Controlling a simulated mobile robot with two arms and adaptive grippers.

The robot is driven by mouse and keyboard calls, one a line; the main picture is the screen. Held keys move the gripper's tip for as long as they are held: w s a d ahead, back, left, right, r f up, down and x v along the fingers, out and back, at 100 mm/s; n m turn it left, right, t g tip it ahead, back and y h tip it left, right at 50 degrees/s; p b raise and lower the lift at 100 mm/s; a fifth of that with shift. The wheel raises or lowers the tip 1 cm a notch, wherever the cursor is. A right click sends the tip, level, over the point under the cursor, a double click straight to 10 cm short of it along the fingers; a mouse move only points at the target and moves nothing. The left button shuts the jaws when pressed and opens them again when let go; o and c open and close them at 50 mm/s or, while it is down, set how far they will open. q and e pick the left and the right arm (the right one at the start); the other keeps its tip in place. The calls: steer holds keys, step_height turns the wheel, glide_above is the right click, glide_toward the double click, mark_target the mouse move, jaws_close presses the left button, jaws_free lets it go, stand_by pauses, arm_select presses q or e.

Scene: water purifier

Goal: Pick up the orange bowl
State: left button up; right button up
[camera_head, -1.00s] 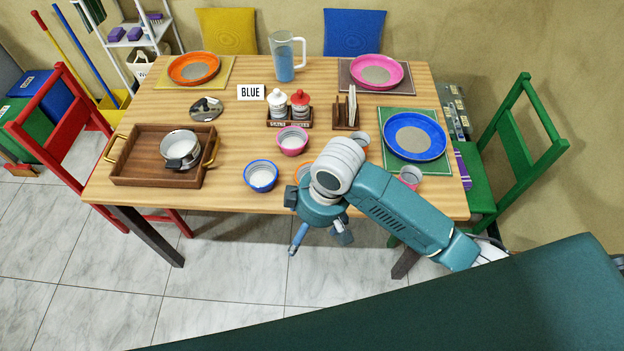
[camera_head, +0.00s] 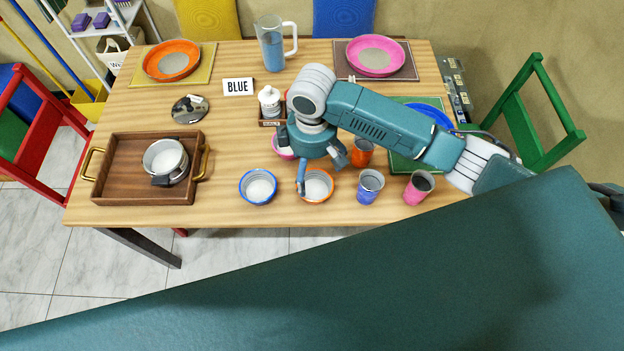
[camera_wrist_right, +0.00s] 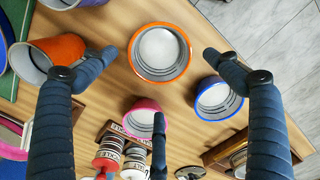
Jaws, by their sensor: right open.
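The orange bowl (camera_head: 316,186), with an orange rim and pale grey inside, sits upright on the table near its front edge. It also shows at the top middle of the right wrist view (camera_wrist_right: 160,52), lying between the spread fingers. My right gripper (camera_head: 322,170) is open and empty, above and just behind the bowl; one finger overlaps the bowl's left rim in the head view. Whether it touches the bowl I cannot tell. My left gripper is not in view.
A blue bowl (camera_head: 258,187) stands close left of the orange bowl, and a pink bowl (camera_wrist_right: 146,118) behind it. An orange cup (camera_head: 361,153), a blue cup (camera_head: 370,186) and a pink cup (camera_head: 419,187) stand to the right. A wooden tray (camera_head: 118,181) holds a pot.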

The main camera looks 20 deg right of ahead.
mark_target(315, 192)
steer(key=f, duration=0.3)
steer(key=shift+s, duration=0.4)
steer(key=shift+f, duration=0.25)
steer(key=f, duration=0.1)
steer(key=f+p, duration=0.1)
steer(key=f, duration=0.3)
steer(key=shift+s+d+p, duration=0.1)
steer(key=shift+d+p, duration=0.2)
steer(key=shift+p, duration=0.05)
steer(key=shift+c, duration=1.3)
steer(key=c, duration=0.8)
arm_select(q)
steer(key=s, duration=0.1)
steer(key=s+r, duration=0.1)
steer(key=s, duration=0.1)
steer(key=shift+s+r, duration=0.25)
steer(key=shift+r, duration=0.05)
arm_select(e)
steer(key=shift+c, duration=1.4)
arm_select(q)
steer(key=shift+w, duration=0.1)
arm_select(e)
steer(key=shift+r, duration=0.1)
